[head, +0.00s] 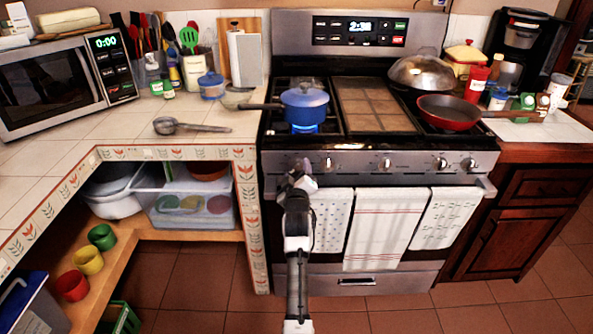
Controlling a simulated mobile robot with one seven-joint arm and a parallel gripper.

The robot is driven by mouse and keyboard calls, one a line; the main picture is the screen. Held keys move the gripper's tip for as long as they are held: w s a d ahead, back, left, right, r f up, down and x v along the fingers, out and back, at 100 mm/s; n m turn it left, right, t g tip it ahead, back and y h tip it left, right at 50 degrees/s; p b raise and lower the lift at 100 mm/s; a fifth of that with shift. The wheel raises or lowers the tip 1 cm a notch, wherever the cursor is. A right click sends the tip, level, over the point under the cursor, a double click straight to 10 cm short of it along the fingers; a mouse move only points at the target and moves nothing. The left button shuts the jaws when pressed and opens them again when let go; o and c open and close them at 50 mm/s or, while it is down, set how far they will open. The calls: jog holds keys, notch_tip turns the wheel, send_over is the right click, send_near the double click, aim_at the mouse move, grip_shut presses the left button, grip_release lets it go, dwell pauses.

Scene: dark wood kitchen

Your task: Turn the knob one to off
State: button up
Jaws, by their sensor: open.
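The stove (400,159) has a row of round silver knobs on its front panel. A knob (328,164) shows just right of my gripper, and more knobs (386,164) run to the right. My gripper (298,172) is in front of the panel's left end and covers that part, so any knob behind it is mostly hidden. Its jaws are open and small in this view; I cannot tell whether they touch a knob. A blue flame (304,128) burns under the blue pot (305,104) on the front left burner.
Towels (385,230) hang from the oven handle, just right of my arm. A red pan (448,111) sits on the right burner. A ladle (190,127) lies on the left counter. A tiled counter end (247,210) stands close on the left.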

jog(key=shift+w, duration=0.35)
jog(key=shift+c, duration=0.2)
jog(key=c, duration=0.9)
